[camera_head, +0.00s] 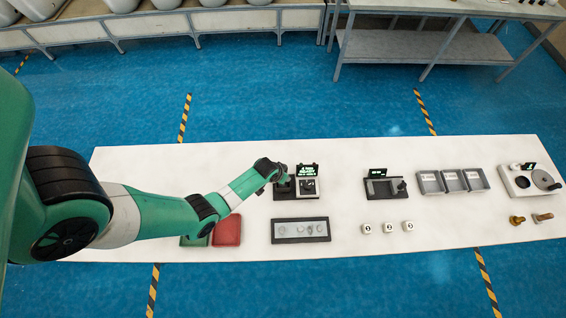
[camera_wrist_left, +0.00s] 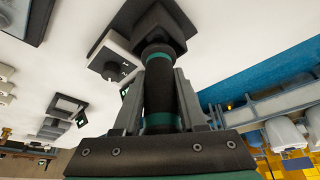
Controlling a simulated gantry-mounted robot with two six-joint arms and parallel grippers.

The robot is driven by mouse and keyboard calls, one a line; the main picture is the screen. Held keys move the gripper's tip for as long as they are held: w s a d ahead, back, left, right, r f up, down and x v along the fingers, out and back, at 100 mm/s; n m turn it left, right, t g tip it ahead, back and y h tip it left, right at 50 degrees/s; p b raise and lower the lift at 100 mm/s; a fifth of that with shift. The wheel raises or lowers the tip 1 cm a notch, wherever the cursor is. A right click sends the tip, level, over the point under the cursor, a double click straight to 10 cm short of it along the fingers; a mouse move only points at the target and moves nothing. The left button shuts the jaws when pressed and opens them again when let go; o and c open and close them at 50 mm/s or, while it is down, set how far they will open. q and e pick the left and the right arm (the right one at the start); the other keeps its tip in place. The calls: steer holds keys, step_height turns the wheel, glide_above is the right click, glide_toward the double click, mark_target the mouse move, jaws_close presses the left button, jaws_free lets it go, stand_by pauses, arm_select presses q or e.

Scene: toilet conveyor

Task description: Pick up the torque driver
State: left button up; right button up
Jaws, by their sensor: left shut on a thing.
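The torque driver (camera_wrist_left: 159,95) is a dark cylinder with green bands in the left wrist view. My left gripper (camera_wrist_left: 161,82) is shut on it, one finger on each side. Its far end meets a dark block-shaped holder (camera_wrist_left: 180,15); I cannot tell whether it is still seated in it. In the head view my left gripper (camera_head: 281,178) is at the dark holder of a small station with a lit green display (camera_head: 307,170), and it hides most of the driver. My right gripper is not in view.
A red tray (camera_head: 228,231) and a green tray lie under my left arm. A dark tray (camera_head: 325,228) with several small parts lies in front of the station. White cubes (camera_head: 388,228), a black device (camera_head: 383,190), grey bins (camera_head: 454,181) and a white machine (camera_head: 514,185) stand to the right.

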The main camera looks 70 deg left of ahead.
arm_select(q)
jaws_close()
steer(key=shift+r, duration=0.15)
